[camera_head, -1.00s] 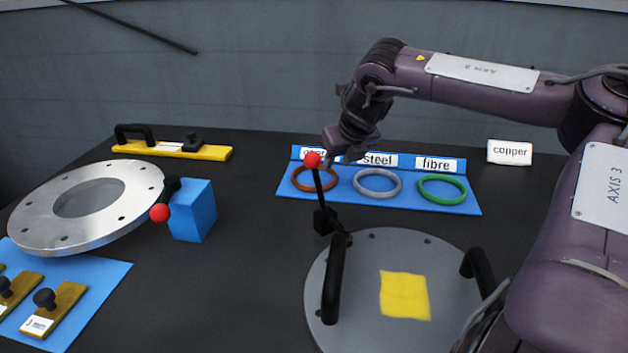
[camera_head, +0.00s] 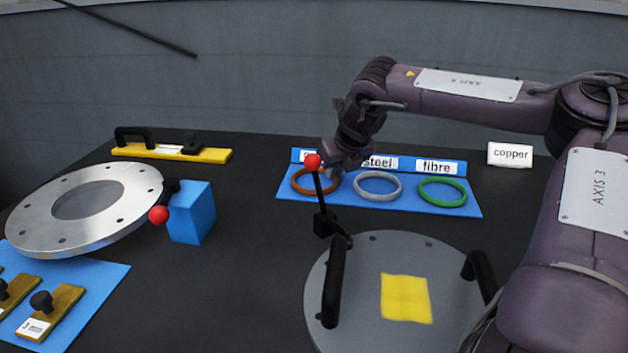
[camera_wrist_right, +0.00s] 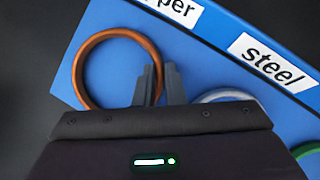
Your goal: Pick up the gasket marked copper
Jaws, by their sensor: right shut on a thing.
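The copper-coloured gasket (camera_head: 297,184) is an orange-brown ring on the blue board, at the left end of the row. Its label is partly covered in the head view; the right wrist view shows the end of it, "pper" (camera_wrist_right: 178,10). My right gripper (camera_head: 334,170) is down at the ring's right side. In the right wrist view my right gripper (camera_wrist_right: 161,82) is shut on the rim of the gasket (camera_wrist_right: 79,75), one finger inside the ring and one outside. The ring appears to lie flat on the board. My left gripper is not in view.
The grey steel ring (camera_head: 378,194) and green fibre ring (camera_head: 442,202) lie to the right on the blue board (camera_head: 350,206). A red-knobbed lever (camera_head: 318,185) stands in front. A round handled cover (camera_head: 365,300) is nearer. A "copper" card (camera_head: 510,154) stands back right.

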